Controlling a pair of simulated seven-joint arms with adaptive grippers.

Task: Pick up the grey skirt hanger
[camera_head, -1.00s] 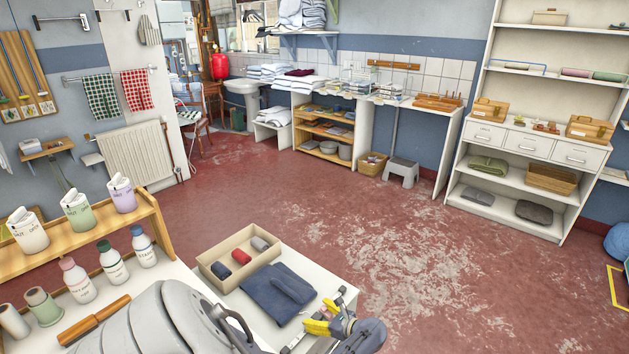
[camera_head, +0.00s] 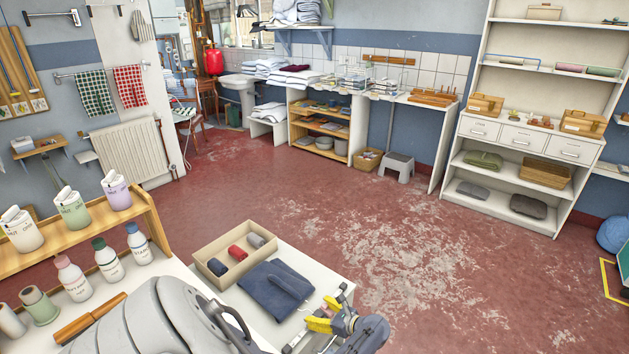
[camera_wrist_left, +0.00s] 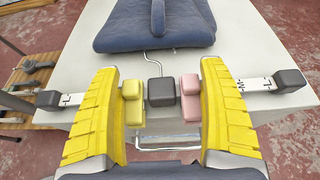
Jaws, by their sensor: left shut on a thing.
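The grey skirt hanger (camera_wrist_left: 161,92) shows in the left wrist view as a grey middle block with a metal hook, a white marked bar and dark grey end clips. My left gripper (camera_wrist_left: 160,86) has its yellow fingers either side of the middle block; a small yellow block and a small pink block sit against it. It is shut on the hanger. In the head view the left gripper (camera_head: 321,323) is low at the table's right edge, with part of the white bar beside it. I cannot tell whether the hanger touches the table. The right gripper is not in view.
A folded blue garment (camera_head: 275,287) lies on the white table just beyond the hanger. An open beige box (camera_head: 213,276) with rolls stands behind it. Bottles (camera_head: 107,261) and a wooden rack (camera_head: 148,204) stand at left.

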